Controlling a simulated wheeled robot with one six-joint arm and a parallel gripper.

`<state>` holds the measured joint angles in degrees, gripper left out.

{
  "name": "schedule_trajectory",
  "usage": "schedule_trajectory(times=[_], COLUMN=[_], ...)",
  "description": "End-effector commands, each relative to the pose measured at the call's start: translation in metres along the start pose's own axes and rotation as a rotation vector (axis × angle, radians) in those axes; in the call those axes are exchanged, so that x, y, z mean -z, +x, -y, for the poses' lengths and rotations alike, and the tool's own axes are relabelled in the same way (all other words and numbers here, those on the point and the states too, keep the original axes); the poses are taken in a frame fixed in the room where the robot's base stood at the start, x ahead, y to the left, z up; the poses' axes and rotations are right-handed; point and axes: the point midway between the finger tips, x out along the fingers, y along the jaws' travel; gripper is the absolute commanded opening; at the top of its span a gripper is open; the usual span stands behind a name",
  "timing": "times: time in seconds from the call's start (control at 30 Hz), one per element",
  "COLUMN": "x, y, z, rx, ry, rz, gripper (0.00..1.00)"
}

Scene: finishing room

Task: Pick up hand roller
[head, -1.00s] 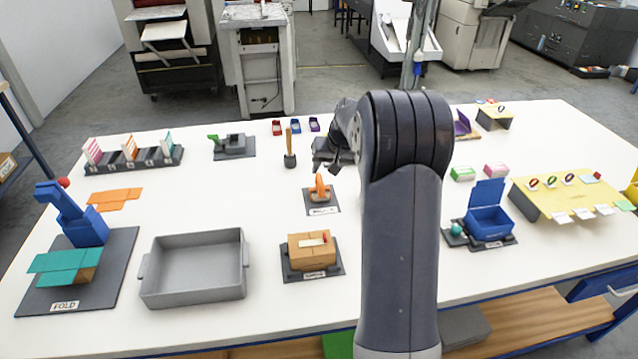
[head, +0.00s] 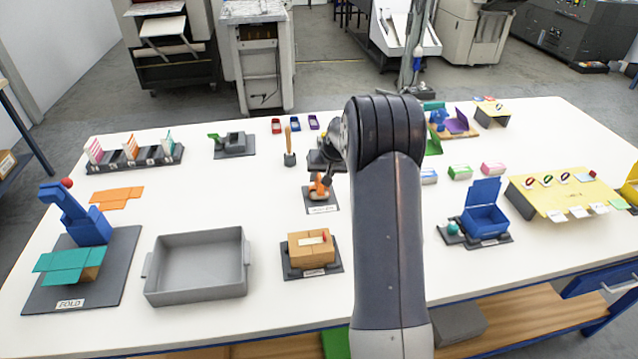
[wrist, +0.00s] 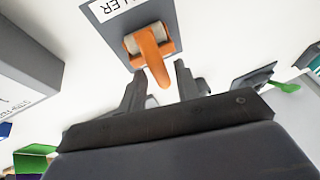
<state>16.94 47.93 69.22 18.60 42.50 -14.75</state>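The hand roller (head: 319,187) has an orange handle and sits on a small dark labelled base (head: 322,208) in the middle of the table. In the wrist view the orange roller (wrist: 150,47) rests on its dark plate, with the label partly reading "LLER". My gripper (wrist: 158,88) is open, its two dark fingers apart. The curved end of the orange handle reaches toward the gap between the fingertips. In the head view my gripper (head: 327,178) is at the roller, and my arm hides part of the area behind it. I cannot tell whether the fingers touch it.
A boxed brown block (head: 308,250) on a dark base stands in front of the roller. A grey tray (head: 195,295) is at the front left. A wooden-handled tool (head: 289,145) stands behind the roller. Bare table lies left of the roller.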

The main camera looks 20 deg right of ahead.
Motion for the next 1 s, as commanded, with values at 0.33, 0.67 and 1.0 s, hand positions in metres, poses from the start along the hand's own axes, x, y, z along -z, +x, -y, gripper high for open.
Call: schedule_trajectory(times=[0.33,0.67,1.0], x=[0.000,0.001,0.015], y=[0.000,-0.001,-0.033], z=[0.000,0.000,0.007], rx=[0.000,0.000,0.001], ry=[0.000,0.000,-0.001], rz=[0.000,-0.001,-0.007], gripper=[0.02,0.00,0.00])
